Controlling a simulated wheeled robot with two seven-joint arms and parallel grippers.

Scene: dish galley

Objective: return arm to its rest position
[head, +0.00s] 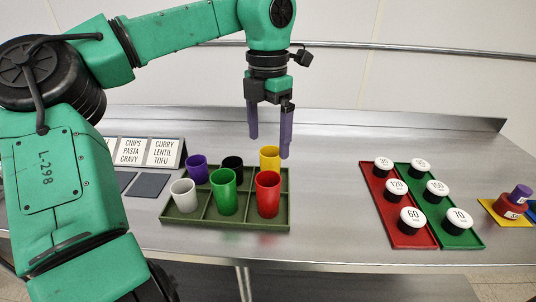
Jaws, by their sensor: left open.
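My left arm comes in from the left and bends over the counter. Its left gripper (268,146) points down with its two purple fingers apart and nothing between them. The fingertips are above the back right of an olive compartment tray (183,219), near the yellow cup (270,152). The tray holds purple (196,161), black (233,163) and yellow cups in its back row. White (184,195), green (224,192) and red (268,195) cups stand in its front row. My right gripper is not in view.
A menu sign (165,152) and dark squares (147,185) lie left of the tray. Red (421,240) and green (458,242) trays with numbered black-and-white pieces stand to the right. Beyond them, a red piece (509,206) sits on a yellow square. The counter (335,190) between trays is clear.

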